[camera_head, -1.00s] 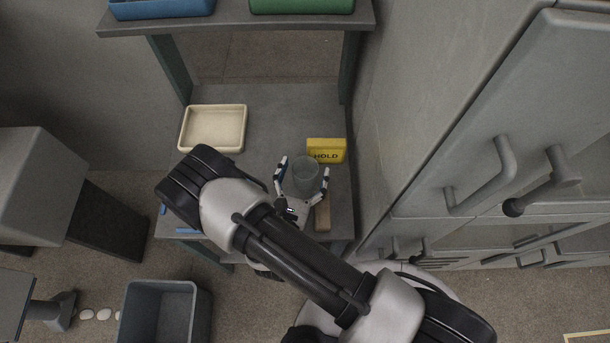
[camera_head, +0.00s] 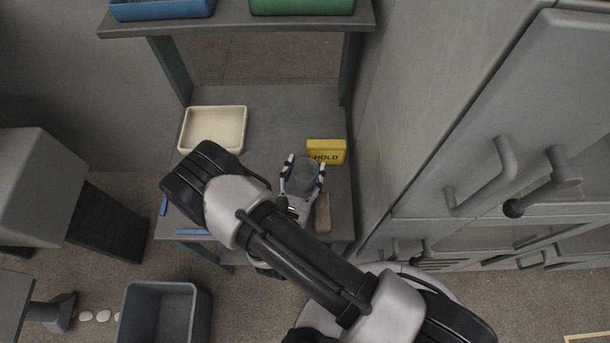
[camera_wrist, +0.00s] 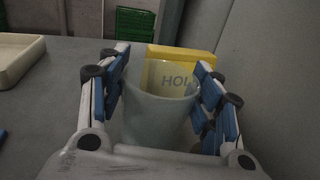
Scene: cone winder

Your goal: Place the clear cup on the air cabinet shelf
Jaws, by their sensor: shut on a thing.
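The clear cup (camera_head: 304,174) is a translucent grey tumbler, upright at the right side of the grey table. In the wrist view the cup (camera_wrist: 157,118) stands between the two fingers, its open rim up. My gripper (camera_head: 304,172) is shut on it, one finger on each side. Whether the cup's base touches the table is hidden. The large grey cabinet (camera_head: 480,110) with bar handles stands to the right; I cannot tell whether it is the air cabinet, and no shelf inside it is clearly visible.
A yellow HOLD block (camera_head: 326,151) is just behind the cup. A brown block (camera_head: 322,214) lies right of my gripper. A cream tray (camera_head: 213,128) is at the table's left. Blue and green bins (camera_head: 300,6) sit on the upper shelf. A grey bin (camera_head: 160,312) stands on the floor.

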